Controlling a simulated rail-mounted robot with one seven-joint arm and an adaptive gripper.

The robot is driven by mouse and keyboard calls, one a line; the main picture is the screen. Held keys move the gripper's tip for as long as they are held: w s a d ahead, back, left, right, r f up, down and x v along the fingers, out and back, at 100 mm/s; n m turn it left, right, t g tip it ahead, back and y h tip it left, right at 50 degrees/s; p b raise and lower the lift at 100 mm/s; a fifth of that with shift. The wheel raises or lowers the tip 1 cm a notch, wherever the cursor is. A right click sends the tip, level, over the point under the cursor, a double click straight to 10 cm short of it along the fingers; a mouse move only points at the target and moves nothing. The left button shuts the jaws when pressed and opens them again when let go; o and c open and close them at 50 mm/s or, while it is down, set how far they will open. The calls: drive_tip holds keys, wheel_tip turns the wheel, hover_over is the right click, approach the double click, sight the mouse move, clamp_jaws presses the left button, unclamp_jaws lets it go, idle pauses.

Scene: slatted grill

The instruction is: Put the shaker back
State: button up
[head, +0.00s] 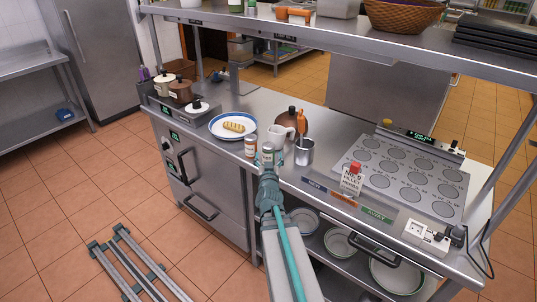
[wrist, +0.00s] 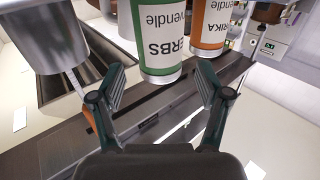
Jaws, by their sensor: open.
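A herbs shaker with a green label (wrist: 160,42) stands just ahead of my gripper (wrist: 160,88), its label upside down in the wrist view. My gripper is open, with its fingers to either side of the space in front of the shaker and nothing between them. In the head view my gripper (head: 268,168) is at the counter's front edge, with the herbs shaker (head: 267,147) just beyond and partly hidden. A paprika shaker with an orange label (wrist: 211,25) stands close beside it; it also shows in the head view (head: 250,146).
A metal cup (head: 304,153) holding an orange-handled tool stands close right of the shakers. A white mug (head: 276,136) is behind. A plate (head: 215,130) with food lies left.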

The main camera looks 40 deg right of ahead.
sight(269, 153)
drive_tip(key=v, duration=0.3)
drive_tip(key=shift+f, duration=0.1)
drive_tip(key=shift+r+p, duration=0.45)
drive_tip(key=shift+p, duration=0.4)
drive_tip(key=shift+s+a+f+p, duration=0.1)
drive_tip(key=shift+s+p, duration=0.1)
drive_tip(key=shift+p, duration=1)
drive_tip(key=s+a+f+n+g+y+p, duration=0.2)
drive_tip(key=s+a+f+g+y, duration=0.15)
drive_tip(key=a+f, duration=0.6)
drive_tip(key=s+a+f+n+g+y+p, duration=0.1)
drive_tip(key=s+a+f+g+y+p, duration=0.2)
drive_tip(key=a+f, duration=0.65)
drive_tip(key=s+a+f+n+g+y+p, duration=0.2)
drive_tip(key=s+a+f+y, duration=0.3)
drive_tip(key=a+f, duration=0.4)
drive_tip(key=s+a+f+n+g, duration=0.1)
drive_tip(key=s+g, duration=0.3)
drive_tip(key=s, duration=0.5)
drive_tip(key=s+a+f+n+g, duration=0.1)
drive_tip(key=s+a+g, duration=0.3)
drive_tip(key=s, duration=0.5)
drive_tip(key=s+a+f+g, duration=0.3)
drive_tip(key=s+g, duration=0.1)
drive_tip(key=s, duration=0.5)
drive_tip(key=shift+s+n, duration=0.4)
